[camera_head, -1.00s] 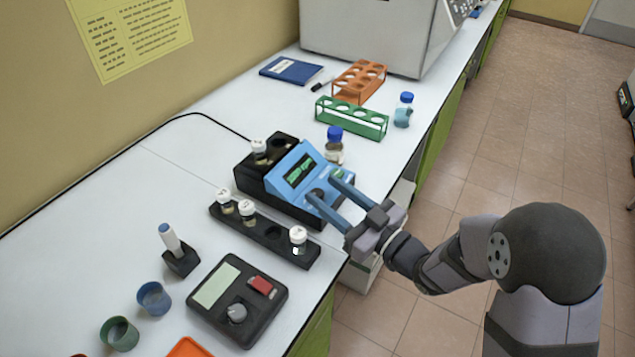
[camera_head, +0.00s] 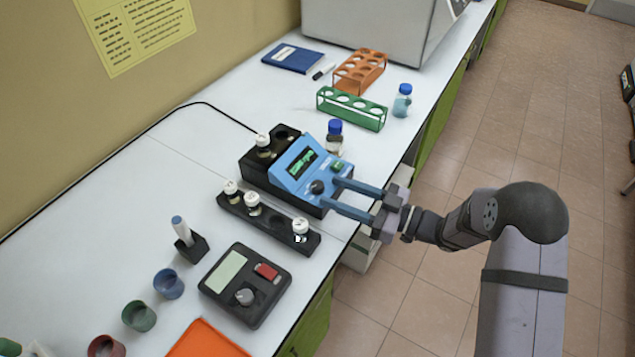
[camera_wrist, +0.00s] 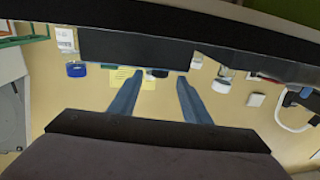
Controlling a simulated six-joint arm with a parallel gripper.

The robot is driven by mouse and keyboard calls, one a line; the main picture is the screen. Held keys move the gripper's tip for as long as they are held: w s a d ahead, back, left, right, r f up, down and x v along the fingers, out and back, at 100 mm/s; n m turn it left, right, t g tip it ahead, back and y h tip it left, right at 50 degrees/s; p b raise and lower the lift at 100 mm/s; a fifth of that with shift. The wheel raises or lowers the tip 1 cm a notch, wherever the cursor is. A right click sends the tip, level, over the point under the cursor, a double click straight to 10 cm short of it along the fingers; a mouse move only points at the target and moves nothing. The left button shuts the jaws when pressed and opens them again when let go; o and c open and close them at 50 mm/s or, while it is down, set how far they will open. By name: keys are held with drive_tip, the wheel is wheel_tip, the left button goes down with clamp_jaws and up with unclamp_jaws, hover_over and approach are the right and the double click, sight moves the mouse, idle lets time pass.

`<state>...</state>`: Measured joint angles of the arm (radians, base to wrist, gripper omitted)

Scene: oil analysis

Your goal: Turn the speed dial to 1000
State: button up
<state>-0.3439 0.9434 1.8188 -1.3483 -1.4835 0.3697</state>
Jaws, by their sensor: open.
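A black device with a blue sloped panel (camera_head: 292,172) stands near the bench's front edge. Its panel has a lit green display (camera_head: 303,162), a dark round dial (camera_head: 317,187) and a green button (camera_head: 338,166). The dial setting is too small to read. My gripper (camera_head: 330,192) is open, with its two blue fingers pointing left, their tips close to the dial's right side. Contact cannot be told. In the wrist view, the open fingers (camera_wrist: 160,76) show with a small dark shape between their tips, which I cannot identify.
A black rack (camera_head: 268,225) with white-capped vials lies in front of the device. A blue-capped bottle (camera_head: 335,137) and a green rack (camera_head: 352,108) stand behind. Floor is open to the right.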

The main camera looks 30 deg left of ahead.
sight(324, 188)
drive_tip(key=shift+s+a+p, duration=0.15)
drive_tip(key=shift+a+p, duration=0.25)
drive_tip(key=shift+a, duration=1)
drive_tip(key=shift+s+a+p, duration=0.15)
drive_tip(key=shift+a+p, duration=0.2)
drive_tip(key=shift+a, duration=1.05)
drive_tip(key=shift+c, duration=0.5)
drive_tip(key=c, duration=0.9)
